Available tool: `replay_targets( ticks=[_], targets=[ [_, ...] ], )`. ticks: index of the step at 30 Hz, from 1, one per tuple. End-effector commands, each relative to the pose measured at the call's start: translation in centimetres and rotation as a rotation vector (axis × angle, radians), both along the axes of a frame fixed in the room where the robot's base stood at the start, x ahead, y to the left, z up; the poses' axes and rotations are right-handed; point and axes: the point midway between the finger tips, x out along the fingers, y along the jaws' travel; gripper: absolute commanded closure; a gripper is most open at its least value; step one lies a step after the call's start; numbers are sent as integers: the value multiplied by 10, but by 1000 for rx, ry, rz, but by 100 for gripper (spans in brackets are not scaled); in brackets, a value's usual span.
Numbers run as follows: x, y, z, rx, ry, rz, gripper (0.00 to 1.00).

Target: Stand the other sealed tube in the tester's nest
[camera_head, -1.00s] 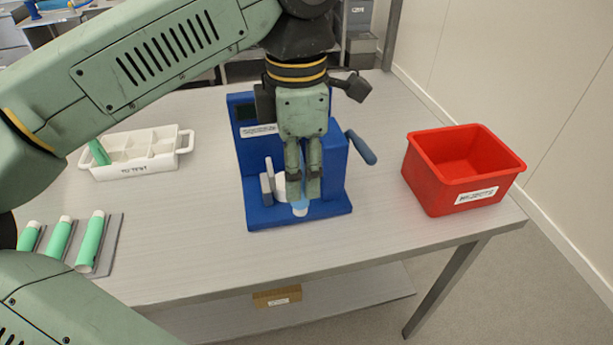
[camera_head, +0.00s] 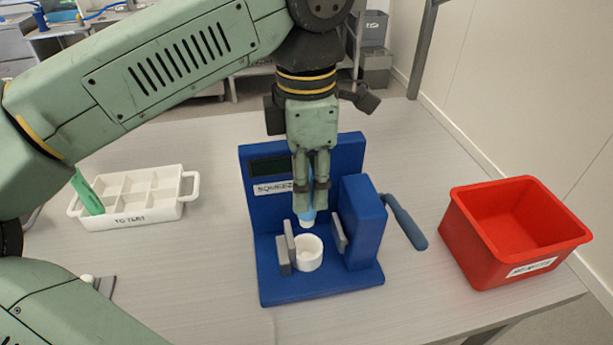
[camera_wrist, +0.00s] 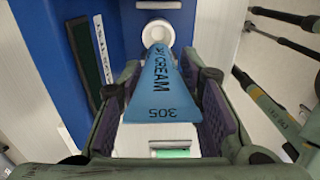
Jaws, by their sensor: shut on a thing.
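My gripper (camera_head: 311,190) is shut on a blue tube (camera_head: 307,212) with a white cap pointing down. In the wrist view the tube (camera_wrist: 160,90) lies between the fingers and reads "CREAM" and "305". The blue tester (camera_head: 275,280) stands on the table, with a screen and a lever at its right. Its white round nest (camera_head: 308,253) sits on the base between two grey jaw plates. In the head view the tube's cap is above the nest and a little behind it, apart from it. Part of the tube is hidden by the fingers.
A white divided tray (camera_head: 150,216) labelled "TO TEST" stands at the left, with a green tube (camera_head: 88,192) leaning in its left compartment. A red bin (camera_head: 480,245) stands at the right, near the tester's lever (camera_head: 405,222). Bare table lies between tray and tester.

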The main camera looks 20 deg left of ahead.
Motion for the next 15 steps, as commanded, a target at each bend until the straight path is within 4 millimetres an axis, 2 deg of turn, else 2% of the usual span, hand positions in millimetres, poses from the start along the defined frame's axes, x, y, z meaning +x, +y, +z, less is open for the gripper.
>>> replay_targets(
  ticks=[15],
  targets=[
    [0,0,-47,-1,-1,1,96]
  ],
)
